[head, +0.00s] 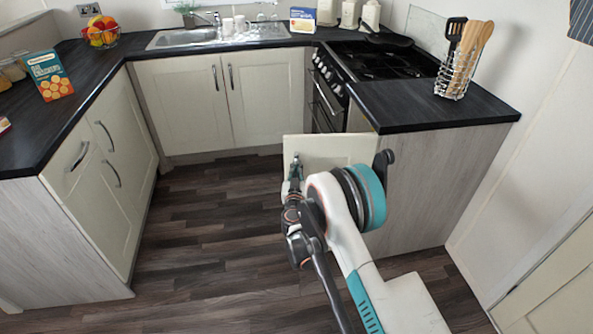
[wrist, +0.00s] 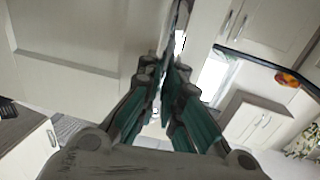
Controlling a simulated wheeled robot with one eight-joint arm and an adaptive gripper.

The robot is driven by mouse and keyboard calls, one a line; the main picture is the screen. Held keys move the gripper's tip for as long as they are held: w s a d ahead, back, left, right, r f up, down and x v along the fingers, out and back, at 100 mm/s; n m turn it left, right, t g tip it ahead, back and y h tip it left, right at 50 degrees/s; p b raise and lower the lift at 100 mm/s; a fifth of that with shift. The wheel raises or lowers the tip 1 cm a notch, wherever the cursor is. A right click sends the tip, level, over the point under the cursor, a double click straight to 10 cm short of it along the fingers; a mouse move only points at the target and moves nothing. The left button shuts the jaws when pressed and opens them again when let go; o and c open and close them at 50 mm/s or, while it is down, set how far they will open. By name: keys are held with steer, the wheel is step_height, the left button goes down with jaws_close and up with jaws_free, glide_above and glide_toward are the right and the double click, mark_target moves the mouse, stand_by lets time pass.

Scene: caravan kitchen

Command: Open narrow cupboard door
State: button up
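The narrow cupboard door (head: 338,149) is a cream panel at the end of the right-hand counter. It stands swung out from the cabinet, its face towards the head camera. My gripper (head: 295,168) is at the door's left edge, where the handle is. In the wrist view my gripper's green-sided fingers (wrist: 164,78) are close together around the dark handle (wrist: 178,22), and the pale door panel (wrist: 75,35) fills the left. The handle is mostly hidden in the head view, and my arm covers the door's lower part.
The right counter (head: 435,105) holds a utensil pot (head: 455,82) and ends in a grey side panel (head: 425,185) close to my arm. The stove (head: 375,62) is behind the door. The left cupboards (head: 100,175) are shut. The wooden floor (head: 215,235) between is clear.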

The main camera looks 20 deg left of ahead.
steer(key=shift+o, duration=0.4)
steer(key=v, duration=0.7)
steer(key=shift+s, duration=0.3)
